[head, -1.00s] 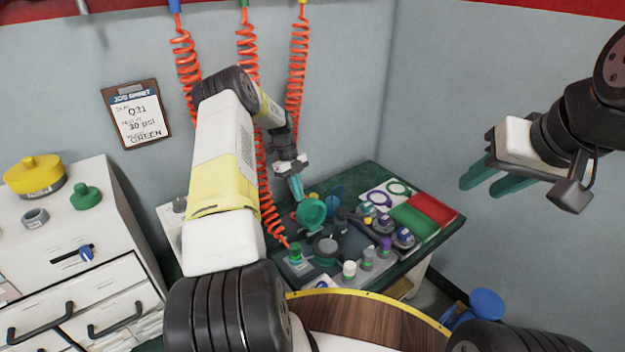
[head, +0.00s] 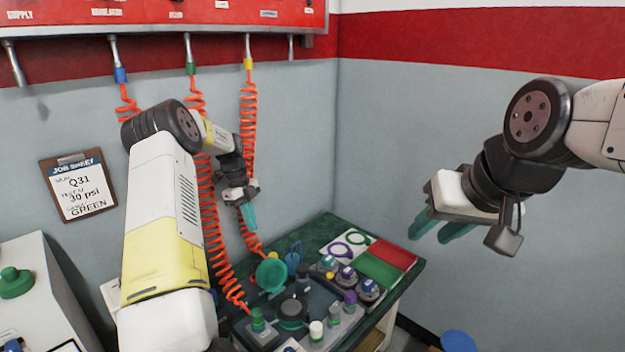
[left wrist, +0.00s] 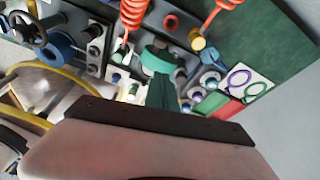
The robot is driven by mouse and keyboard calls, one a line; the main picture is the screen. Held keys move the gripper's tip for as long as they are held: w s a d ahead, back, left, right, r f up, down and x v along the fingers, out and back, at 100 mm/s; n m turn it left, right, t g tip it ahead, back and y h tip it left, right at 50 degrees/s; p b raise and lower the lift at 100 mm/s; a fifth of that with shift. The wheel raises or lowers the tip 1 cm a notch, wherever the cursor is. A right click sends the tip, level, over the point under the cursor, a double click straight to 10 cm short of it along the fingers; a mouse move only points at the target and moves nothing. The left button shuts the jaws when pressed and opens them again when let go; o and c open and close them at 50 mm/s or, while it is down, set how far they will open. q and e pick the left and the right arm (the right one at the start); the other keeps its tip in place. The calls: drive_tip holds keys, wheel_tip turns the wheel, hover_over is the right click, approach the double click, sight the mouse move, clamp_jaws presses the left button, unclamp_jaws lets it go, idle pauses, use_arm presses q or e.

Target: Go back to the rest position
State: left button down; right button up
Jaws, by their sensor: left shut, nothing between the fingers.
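My left gripper (head: 250,217) has slim teal fingers, shut and empty. It hangs point down in the air above the green bench, in front of the orange coiled hoses. In the left wrist view its teal fingers (left wrist: 162,94) lie together over the bench, with a green round part behind them. My right gripper (head: 438,230) is at the right of the head view, in the air in front of the grey wall. Its two teal fingers are apart with nothing between them.
The green bench (head: 340,230) holds a teal disc (head: 271,275), several knobbed fittings, and a white, green and red mat (head: 380,270). Orange hoses (head: 249,120) hang from the red panel (head: 150,15). A job sheet (head: 78,188) is on the wall. Free air surrounds the right gripper.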

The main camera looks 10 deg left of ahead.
use_arm(q)
drive_tip(key=s+d+r+n+t+y, duration=0.1)
drive_tip(key=s+d+r+n, duration=0.25)
drive_tip(key=r, duration=0.35)
drive_tip(key=s+d+r+n+t, duration=0.1)
drive_tip(key=s+d+r+n, duration=0.15)
drive_tip(key=s+r, duration=0.35)
drive_tip(key=s+d+r+n+t+y, duration=0.1)
drive_tip(key=s+d+r+n, duration=0.15)
drive_tip(key=r, duration=0.55)
drive_tip(key=s+d+r+n+t, duration=0.2)
drive_tip(key=s+n, duration=0.5)
drive_tip(key=s, duration=0.4)
drive_tip(key=s+d+r+n+t+h, duration=0.1)
drive_tip(key=s+d+n+t, duration=0.1)
drive_tip(key=s+n, duration=0.5)
drive_tip(key=s+d, duration=0.1)
drive_tip(key=s, duration=0.3)
drive_tip(key=shift+s+r+t+h, duration=0.3)
drive_tip(key=shift+s+r, duration=0.05)
drive_tip(key=shift+r, duration=0.05)
